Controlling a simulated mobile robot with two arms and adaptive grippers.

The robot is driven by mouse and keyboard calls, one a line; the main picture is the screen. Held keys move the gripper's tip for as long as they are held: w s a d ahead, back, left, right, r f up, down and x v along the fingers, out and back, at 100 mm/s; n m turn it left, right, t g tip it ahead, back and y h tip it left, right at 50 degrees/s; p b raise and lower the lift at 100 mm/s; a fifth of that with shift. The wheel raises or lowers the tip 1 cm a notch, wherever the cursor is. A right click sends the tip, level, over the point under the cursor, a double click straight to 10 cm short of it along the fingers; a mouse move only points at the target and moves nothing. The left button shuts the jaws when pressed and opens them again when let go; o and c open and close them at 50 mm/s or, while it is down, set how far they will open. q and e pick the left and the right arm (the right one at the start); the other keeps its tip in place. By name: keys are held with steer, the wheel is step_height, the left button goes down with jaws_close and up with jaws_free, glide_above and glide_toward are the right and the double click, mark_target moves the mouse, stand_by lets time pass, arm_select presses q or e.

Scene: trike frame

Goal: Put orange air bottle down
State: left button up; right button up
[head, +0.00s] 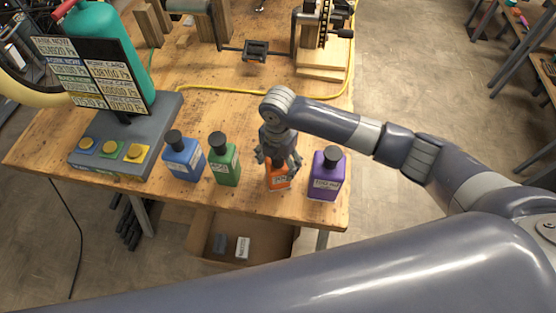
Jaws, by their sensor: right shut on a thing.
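The orange air bottle (277,179) is upright at the front of the wooden workbench, between the green bottle and the purple bottle. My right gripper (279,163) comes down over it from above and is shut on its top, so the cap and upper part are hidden. Its base looks at or very close to the bench top; I cannot tell if it touches. My left gripper is not in view.
A blue bottle (184,156), a green bottle (224,159) and a purple bottle (327,174) stand along the bench's front edge. A display stand with buttons (125,140) is at left. A yellow hose (215,88) crosses the workbench (105,188). An open box (205,262) lies below.

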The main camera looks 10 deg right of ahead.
steer(key=o, duration=1.7)
steer(key=shift+f, duration=0.15)
step_height(320, 180, up, 12)
steer(key=shift+r+b, duration=0.2)
steer(key=shift+b, duration=0.65)
